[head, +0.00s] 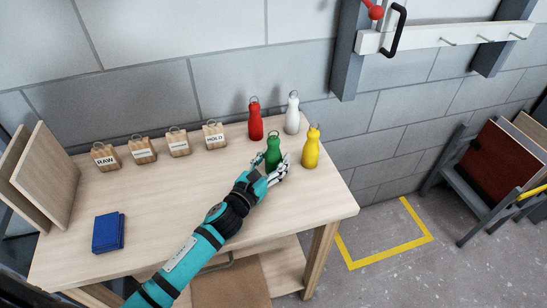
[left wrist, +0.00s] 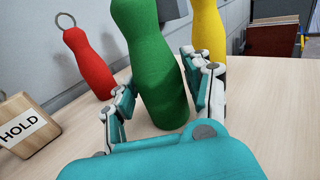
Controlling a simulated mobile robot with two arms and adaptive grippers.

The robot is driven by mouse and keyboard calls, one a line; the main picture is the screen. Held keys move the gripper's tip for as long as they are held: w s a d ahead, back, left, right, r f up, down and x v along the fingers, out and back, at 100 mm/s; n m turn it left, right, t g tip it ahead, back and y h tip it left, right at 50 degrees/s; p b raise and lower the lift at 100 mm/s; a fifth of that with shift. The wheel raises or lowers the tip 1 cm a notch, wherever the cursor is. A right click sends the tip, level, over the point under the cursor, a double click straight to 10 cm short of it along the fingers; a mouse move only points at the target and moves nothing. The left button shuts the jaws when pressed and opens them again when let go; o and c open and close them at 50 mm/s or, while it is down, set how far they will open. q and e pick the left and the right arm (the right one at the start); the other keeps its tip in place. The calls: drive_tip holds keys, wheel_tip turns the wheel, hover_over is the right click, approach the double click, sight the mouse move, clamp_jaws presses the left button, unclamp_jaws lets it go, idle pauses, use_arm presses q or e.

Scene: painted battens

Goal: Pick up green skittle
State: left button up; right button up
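The green skittle (head: 273,149) stands upright on the wooden table, near its right part. My left gripper (head: 273,166) reaches it from the front, with its fingers spread either side of the skittle. In the left wrist view the green skittle (left wrist: 157,70) fills the space between the two fingers (left wrist: 160,88), its base on the table. The fingers look open; whether either one touches the skittle I cannot tell. The top of the skittle is cut off in the wrist view. My right gripper is not in view.
A red skittle (head: 255,121) and a white skittle (head: 292,114) stand behind; a yellow skittle (head: 311,148) stands close on the right. Several labelled wooden blocks (head: 179,143) line the back. A blue item (head: 108,232) lies front left. The table (head: 165,200) is clear between.

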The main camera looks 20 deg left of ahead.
sight(270, 155)
use_arm(q)
drive_tip(key=c, duration=0.8)
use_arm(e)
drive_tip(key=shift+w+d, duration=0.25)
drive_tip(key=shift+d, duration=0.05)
use_arm(q)
drive_tip(key=shift+r, duration=0.1)
drive_tip(key=shift+c, duration=0.2)
drive_tip(key=shift+r, duration=0.55)
wheel_tip(270, 155, up, 2)
drive_tip(key=s+d, duration=0.2)
drive_tip(key=s, duration=0.3)
drive_tip(key=s+d+r+b, duration=0.1)
drive_tip(key=s, duration=0.4)
drive_tip(key=s+d+b, duration=0.1)
drive_tip(key=s+d, duration=0.1)
drive_tip(key=s, duration=0.3)
drive_tip(key=shift+d+r, duration=0.3)
drive_tip(key=shift+r, duration=0.1)
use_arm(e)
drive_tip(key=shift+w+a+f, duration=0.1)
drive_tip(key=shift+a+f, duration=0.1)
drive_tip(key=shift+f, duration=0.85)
